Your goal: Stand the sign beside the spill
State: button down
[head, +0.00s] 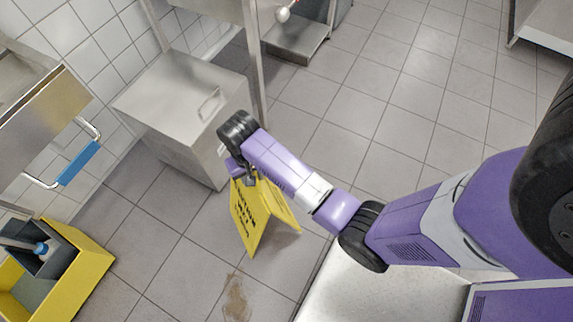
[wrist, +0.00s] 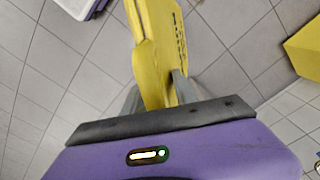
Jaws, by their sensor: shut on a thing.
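The yellow sign (head: 247,218) hangs open in an A-shape below my gripper (head: 247,179) in the head view. My gripper is shut on its top edge. The sign (wrist: 158,45) also shows in the wrist view, running up between the fingers of my gripper (wrist: 157,92). The spill (head: 236,298) is a brown, wet-looking patch on the grey tiles, at the bottom of the head view. It lies a little nearer than the sign, just below it in the picture. I cannot tell whether the sign's feet touch the floor. The spill does not show clearly in the wrist view.
A yellow mop bucket (head: 88,268) with a grey wringer stands at the lower left. A steel box (head: 190,100) stands by the tiled wall behind the sign. A light worktop (head: 370,292) lies right of the spill. Open tiled floor (head: 400,75) stretches behind my arm.

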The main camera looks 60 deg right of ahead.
jog(key=s+d+r+m, duration=0.5)
jog(key=d+r+m, duration=0.5)
jog(key=d+m, duration=0.1)
notch_tip(320, 180, down, 20)
jog(key=b, duration=0.5)
jog(key=shift+w+d+b, duration=0.15)
jog(key=shift+b, duration=0.15)
jog(key=c, duration=1)
grip_release()
jog(key=shift+f, duration=0.1)
jog(key=shift+o, duration=0.2)
